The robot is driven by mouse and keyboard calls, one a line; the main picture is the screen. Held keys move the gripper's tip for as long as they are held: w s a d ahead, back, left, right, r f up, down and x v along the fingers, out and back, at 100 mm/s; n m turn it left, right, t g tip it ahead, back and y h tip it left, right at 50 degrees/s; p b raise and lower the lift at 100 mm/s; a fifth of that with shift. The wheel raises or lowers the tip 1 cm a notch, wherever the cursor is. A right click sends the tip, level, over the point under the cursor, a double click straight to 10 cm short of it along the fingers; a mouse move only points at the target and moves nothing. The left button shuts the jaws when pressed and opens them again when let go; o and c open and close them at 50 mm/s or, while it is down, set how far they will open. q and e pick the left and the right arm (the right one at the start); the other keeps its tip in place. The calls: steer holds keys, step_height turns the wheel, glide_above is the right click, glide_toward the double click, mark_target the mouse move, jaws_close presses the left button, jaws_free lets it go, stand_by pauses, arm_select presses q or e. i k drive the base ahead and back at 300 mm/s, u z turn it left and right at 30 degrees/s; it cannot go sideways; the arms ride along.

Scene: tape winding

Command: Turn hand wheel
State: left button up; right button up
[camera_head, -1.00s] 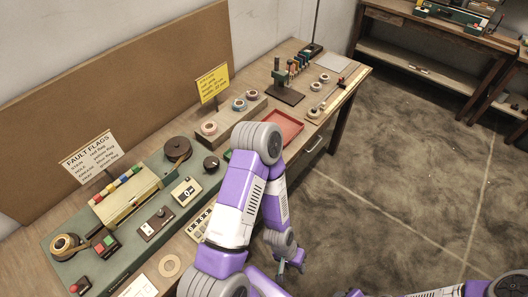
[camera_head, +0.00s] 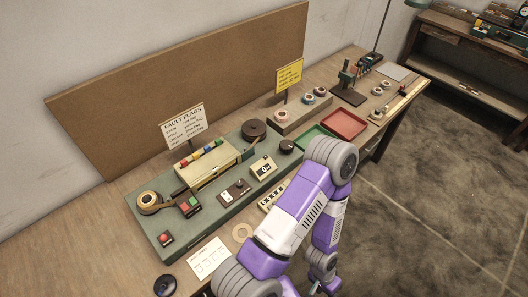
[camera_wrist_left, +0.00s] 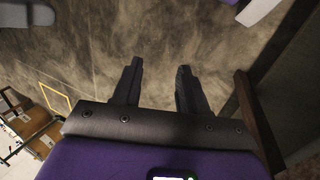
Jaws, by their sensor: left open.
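The green winding machine (camera_head: 190,232) lies along the workbench in the head view. A dark round knob (camera_head: 286,146), which looks like the hand wheel, stands at its right end, close to my arm's elbow. A dark reel (camera_head: 253,129) sits behind it, and a tape roll (camera_head: 149,201) is at the machine's left end. My left gripper (camera_wrist_left: 156,88) is open and empty in the left wrist view, with bare floor beyond its fingers. In the head view it shows only partly at the bottom edge, off the bench front and away from the knob. My right gripper is out of view.
A fault flags sign (camera_head: 184,125) and a yellow sign (camera_head: 290,73) stand behind. A black disc (camera_head: 165,285) lies at the front left. The floor (camera_head: 440,200) at right is clear.

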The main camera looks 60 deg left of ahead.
mark_target(286, 146)
steer(key=k, duration=0.1)
steer(key=u, duration=0.95)
